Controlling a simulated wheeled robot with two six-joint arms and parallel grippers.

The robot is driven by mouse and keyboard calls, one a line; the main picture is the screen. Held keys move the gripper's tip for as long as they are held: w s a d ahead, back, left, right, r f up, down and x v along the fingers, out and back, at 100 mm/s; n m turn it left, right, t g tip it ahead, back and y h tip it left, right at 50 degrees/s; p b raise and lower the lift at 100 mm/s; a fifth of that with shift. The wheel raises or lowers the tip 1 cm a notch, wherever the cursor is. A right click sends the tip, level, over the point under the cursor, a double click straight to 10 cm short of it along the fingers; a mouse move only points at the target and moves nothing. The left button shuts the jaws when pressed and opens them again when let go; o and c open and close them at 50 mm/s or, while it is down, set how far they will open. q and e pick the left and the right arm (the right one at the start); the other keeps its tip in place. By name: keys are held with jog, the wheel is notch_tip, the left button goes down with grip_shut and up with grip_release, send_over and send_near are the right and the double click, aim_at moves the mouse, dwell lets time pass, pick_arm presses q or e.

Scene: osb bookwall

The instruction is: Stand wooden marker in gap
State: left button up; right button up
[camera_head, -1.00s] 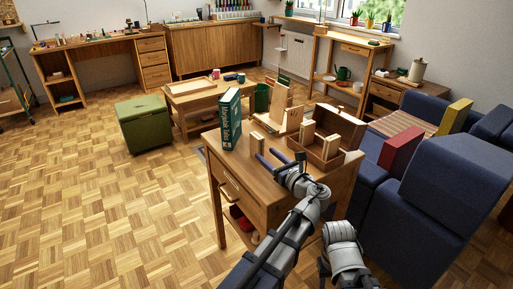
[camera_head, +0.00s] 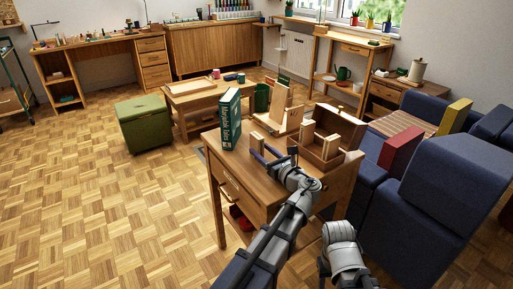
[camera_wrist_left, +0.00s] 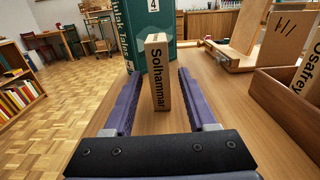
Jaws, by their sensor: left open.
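The wooden marker (camera_wrist_left: 159,75), a pale upright block lettered "Solhammar", stands on the table between the fingers of my left gripper (camera_wrist_left: 158,85) in the left wrist view. The fingers are open and reach along both sides of it, with a visible space at least on its left. In the head view the marker (camera_head: 257,143) stands at the fingertips of my left gripper (camera_head: 261,153). An open wooden box (camera_head: 326,160) with upright pale blocks and a space between them stands to the right. The right arm shows at the bottom, but its gripper does not.
A tall green book (camera_head: 231,118) stands upright just behind the marker. A wooden stand (camera_head: 279,108) is at the table's back. A lettered block (camera_wrist_left: 309,72) rises in the box at right. Bare table top (camera_head: 222,160) lies left of the gripper.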

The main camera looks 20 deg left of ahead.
pick_arm(q)
jog(key=shift+x, duration=0.8)
grip_shut()
dwell(0.4)
jog(key=shift+r+p, duration=0.25)
jog(key=shift+p, duration=0.05)
dwell(0.3)
jog(key=shift+v, duration=4.05)
jog(key=shift+s+d, duration=0.15)
jog(key=shift+d, duration=0.15)
